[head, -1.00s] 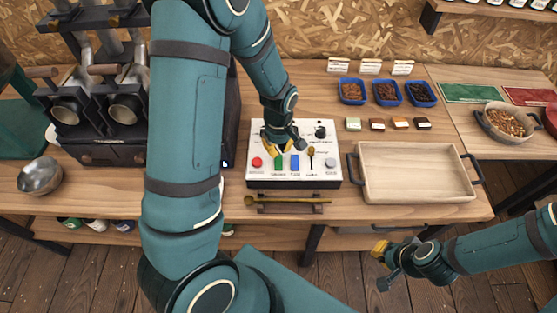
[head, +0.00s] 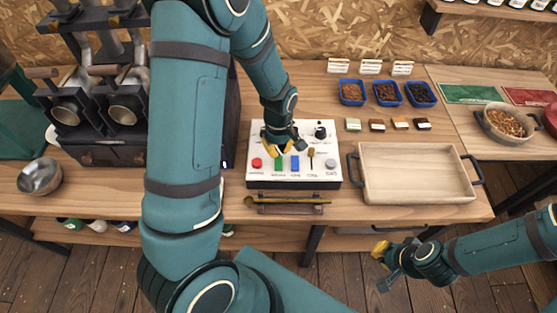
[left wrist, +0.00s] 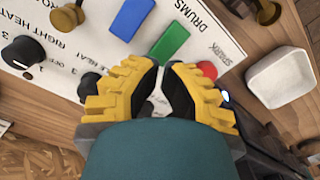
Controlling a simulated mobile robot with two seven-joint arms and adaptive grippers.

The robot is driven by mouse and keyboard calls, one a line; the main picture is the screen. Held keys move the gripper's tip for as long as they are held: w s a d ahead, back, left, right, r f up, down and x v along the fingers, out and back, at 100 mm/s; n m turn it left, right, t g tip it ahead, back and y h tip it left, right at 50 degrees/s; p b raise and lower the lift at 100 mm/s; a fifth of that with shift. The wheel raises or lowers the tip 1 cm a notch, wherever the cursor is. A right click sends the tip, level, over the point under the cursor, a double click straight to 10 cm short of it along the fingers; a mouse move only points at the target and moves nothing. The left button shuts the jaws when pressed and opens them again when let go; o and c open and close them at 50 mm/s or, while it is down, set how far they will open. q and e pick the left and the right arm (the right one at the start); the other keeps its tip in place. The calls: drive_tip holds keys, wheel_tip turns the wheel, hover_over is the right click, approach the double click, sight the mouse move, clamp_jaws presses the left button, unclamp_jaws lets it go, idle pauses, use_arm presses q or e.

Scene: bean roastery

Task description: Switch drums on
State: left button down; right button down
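The white control panel (head: 330,178) lies on the wooden counter. My right gripper (head: 381,264) hangs in front of the counter.
A spoon (head: 290,200) rests on a holder in front of the panel. A wooden tray (head: 415,197) stands to its right, with blue bean dishes (head: 352,91) behind. The roasting drums (head: 125,108) are at left. My left arm hides part of the counter.

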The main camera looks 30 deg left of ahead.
sight(279, 158)
use_arm(q)
drive_tip(key=shift+f+b, duration=1.4)
drive_tip(key=shift+f, duration=0.4)
idle(1.0)
drive_tip(key=shift+r, duration=0.1)
drive_tip(key=shift+r+p, duration=2.95)
drive_tip(key=shift+r, duration=0.55)
drive_tip(key=shift+f, duration=0.1)
